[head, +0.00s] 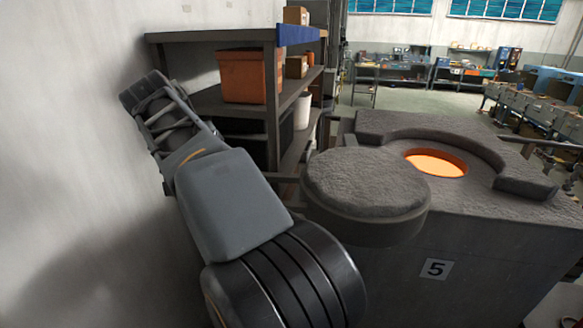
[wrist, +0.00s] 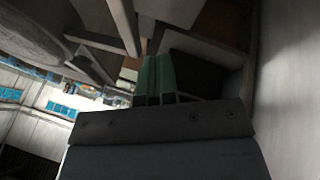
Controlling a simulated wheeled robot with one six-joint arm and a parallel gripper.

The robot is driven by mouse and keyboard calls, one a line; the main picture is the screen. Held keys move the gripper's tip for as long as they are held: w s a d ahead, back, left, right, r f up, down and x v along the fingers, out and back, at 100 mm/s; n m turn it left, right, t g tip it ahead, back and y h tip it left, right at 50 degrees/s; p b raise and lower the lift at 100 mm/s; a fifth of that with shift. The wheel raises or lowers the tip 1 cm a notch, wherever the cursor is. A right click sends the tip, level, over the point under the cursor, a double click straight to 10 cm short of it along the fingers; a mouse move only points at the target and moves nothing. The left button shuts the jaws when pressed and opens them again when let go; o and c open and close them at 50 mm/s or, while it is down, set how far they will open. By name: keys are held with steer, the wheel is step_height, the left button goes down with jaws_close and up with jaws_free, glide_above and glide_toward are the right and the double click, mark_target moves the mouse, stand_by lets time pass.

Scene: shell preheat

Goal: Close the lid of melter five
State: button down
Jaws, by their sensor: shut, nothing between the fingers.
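Melter five (head: 436,290) is a grey block with a "5" plate on its front, at the right of the head view. Its round opening (head: 436,163) glows orange and is uncovered. The thick round grey lid (head: 365,185) is swung out to the left of the opening, clear of it. In the wrist view a large grey rounded shape, apparently the lid (wrist: 30,40), fills the upper left. My gripper (wrist: 155,78) is shut with its greenish fingers together and empty, apart from the lid. Its fingertips cannot be made out in the head view, where my arm stands left of the lid.
A shelf unit (head: 205,37) with an orange bin (head: 243,76) and a white container (head: 303,110) stands behind my arm. A pale wall (head: 70,120) is close on the left. Open floor (head: 390,98) and workbenches lie farther back.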

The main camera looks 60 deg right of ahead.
mark_target(292, 175)
steer(key=s+d+r+m+g, duration=0.3)
steer(key=d+r+m, duration=0.3)
steer(key=d, duration=0.1)
steer(key=shift+m+g, duration=0.4)
steer(key=shift+g, duration=0.1)
steer(key=b+x, duration=0.2)
steer(key=x, duration=0.7)
steer(key=shift+s+d+f, duration=0.1)
steer(key=shift+s+d, duration=0.2)
steer(key=shift+s, duration=0.05)
steer(key=s, duration=0.2)
steer(key=shift+s+d, duration=0.4)
steer(key=shift+s+d+f, duration=0.1)
steer(key=shift+s, duration=0.45)
